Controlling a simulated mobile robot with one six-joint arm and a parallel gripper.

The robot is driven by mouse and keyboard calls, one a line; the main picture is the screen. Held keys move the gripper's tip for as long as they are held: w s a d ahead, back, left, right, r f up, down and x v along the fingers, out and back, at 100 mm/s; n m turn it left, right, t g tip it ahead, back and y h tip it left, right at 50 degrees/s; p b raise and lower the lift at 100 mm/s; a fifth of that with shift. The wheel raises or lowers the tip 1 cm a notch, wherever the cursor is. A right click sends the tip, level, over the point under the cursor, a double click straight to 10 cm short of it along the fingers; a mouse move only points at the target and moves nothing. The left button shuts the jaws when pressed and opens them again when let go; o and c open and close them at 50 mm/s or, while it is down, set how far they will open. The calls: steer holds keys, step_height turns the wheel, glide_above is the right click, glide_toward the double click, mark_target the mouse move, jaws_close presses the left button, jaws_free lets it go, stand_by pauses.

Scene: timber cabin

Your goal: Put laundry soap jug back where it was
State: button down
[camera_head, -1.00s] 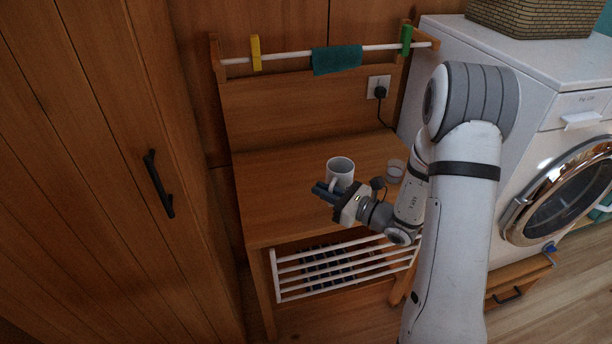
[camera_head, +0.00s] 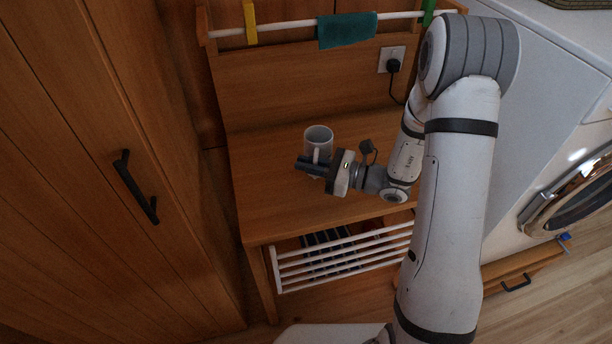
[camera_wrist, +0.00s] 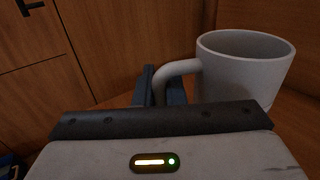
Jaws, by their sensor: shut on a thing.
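No laundry soap jug can be made out in either view. A light grey-white mug (camera_head: 318,136) is at the wooden table (camera_head: 262,206), towards its left half. My gripper (camera_head: 311,167) is shut on the mug's handle, with the mug upright beside the fingers. In the wrist view the mug (camera_wrist: 246,68) is at the upper right, and its handle (camera_wrist: 178,70) curves down between the dark fingers (camera_wrist: 160,90). The mug's base is hidden, so I cannot tell whether it touches the tabletop.
A white rail with a teal cloth (camera_head: 347,30) and a yellow clip (camera_head: 250,22) runs behind the table. A socket with a plug (camera_head: 393,62) is on the back panel. A white rack (camera_head: 340,262) sits below. A washing machine (camera_head: 545,95) stands right, a wooden cabinet door (camera_head: 75,150) left.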

steer(key=shift+s+f, duration=0.1)
steer(key=shift+f, duration=2)
steer(key=shift+f, duration=0.1)
steer(key=c, duration=1.5)
jaws_free()
